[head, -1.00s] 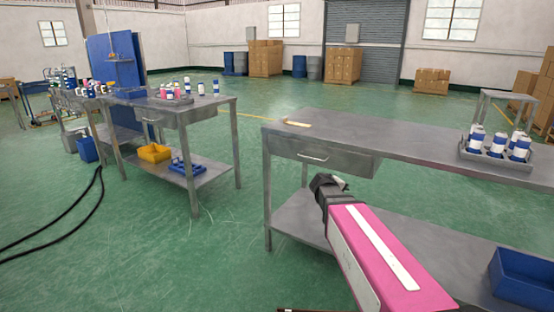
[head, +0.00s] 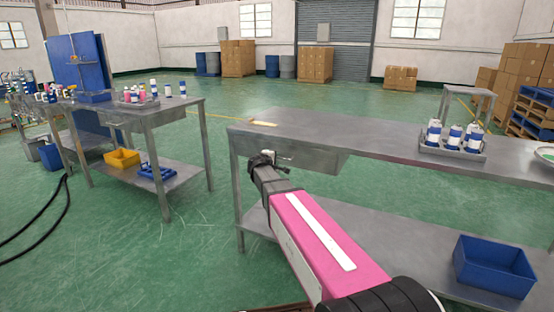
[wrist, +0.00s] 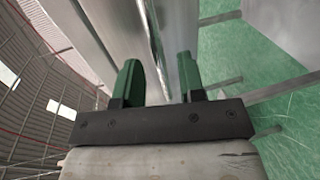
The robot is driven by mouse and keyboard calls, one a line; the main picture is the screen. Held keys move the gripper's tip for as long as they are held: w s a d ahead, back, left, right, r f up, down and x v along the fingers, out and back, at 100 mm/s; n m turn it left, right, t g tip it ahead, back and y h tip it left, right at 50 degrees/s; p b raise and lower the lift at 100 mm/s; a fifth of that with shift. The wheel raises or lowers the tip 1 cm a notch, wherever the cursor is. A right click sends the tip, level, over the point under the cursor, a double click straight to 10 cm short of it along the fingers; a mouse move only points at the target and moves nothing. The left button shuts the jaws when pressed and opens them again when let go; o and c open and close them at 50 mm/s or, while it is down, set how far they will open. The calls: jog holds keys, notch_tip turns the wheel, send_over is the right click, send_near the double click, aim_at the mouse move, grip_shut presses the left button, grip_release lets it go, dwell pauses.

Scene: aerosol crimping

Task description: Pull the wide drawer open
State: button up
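The wide drawer (head: 315,162) is a grey metal drawer under the top of the near right table. It looks shut, its front below the tabletop edge. A short bright piece of its handle (head: 284,157) shows just right of my gripper (head: 264,158), which covers the rest. My gripper is at the left part of the drawer front. In the wrist view my gripper's two green fingers (wrist: 159,78) stand apart, with grey metal and a thin dark strip between and beyond them. I cannot tell whether they touch the handle.
The near table's top (head: 345,135) holds a rack of blue and white cans (head: 453,142) at right and a small yellowish strip (head: 263,123) at left. A blue bin (head: 494,266) sits on its lower shelf. Another table (head: 180,105) stands at left. Green floor lies clear between the tables.

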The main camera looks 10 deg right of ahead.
jog(key=shift+x, duration=1.25)
grip_shut()
jog(key=shift+s, duration=0.1)
